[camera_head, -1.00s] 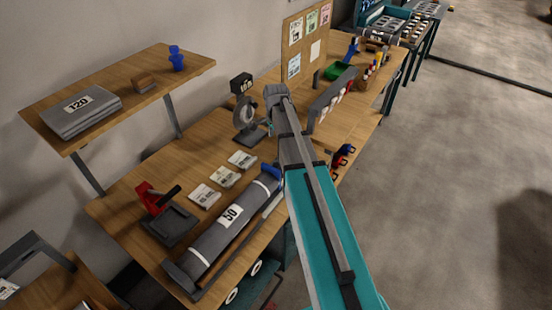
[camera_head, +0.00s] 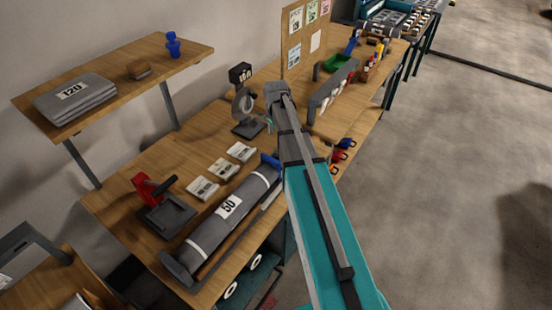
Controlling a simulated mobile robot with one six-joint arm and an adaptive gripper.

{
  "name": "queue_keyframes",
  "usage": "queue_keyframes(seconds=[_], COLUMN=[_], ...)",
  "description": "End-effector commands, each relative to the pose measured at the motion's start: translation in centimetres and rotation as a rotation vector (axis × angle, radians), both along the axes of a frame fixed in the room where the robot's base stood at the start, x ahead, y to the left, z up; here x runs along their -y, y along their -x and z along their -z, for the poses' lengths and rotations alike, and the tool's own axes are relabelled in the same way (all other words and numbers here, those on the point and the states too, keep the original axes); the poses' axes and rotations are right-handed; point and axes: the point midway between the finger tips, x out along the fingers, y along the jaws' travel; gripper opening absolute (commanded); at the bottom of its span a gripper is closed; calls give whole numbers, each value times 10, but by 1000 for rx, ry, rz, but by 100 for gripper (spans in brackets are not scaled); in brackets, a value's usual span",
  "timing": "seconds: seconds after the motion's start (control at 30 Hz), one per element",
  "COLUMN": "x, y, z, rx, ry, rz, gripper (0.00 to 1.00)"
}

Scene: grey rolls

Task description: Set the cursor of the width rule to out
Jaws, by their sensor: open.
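A long thin grey bar (camera_head: 232,243), possibly the width rule, lies along the bench's front edge beside the grey roll marked 50 (camera_head: 218,218). A blue piece (camera_head: 270,160) shows at the far end of the roll, partly behind my arm. I cannot tell whether it is the cursor, and no marks on the bar can be read. My gripper (camera_head: 269,122) is mostly hidden by my own arm. Only a small teal part shows, above the bench near the grey ring-shaped stand, apart from the bar. I see nothing held in it.
On the bench (camera_head: 118,203) are a red-handled device (camera_head: 150,190), several paper-like packs (camera_head: 222,168) and the ring-shaped stand (camera_head: 244,104) with a dark display. A rack (camera_head: 332,88) stands behind my arm's end. A shelf (camera_head: 120,75) overhangs at left. The floor at right is clear.

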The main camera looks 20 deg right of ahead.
Motion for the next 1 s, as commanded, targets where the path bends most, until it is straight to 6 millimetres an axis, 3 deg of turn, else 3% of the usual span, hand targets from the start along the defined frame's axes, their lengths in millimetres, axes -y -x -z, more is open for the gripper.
queue_keyframes(seconds=[1.0], x=[2], y=[0], z=[83], rx=[0], ry=[0], rz=[2], gripper=[76])
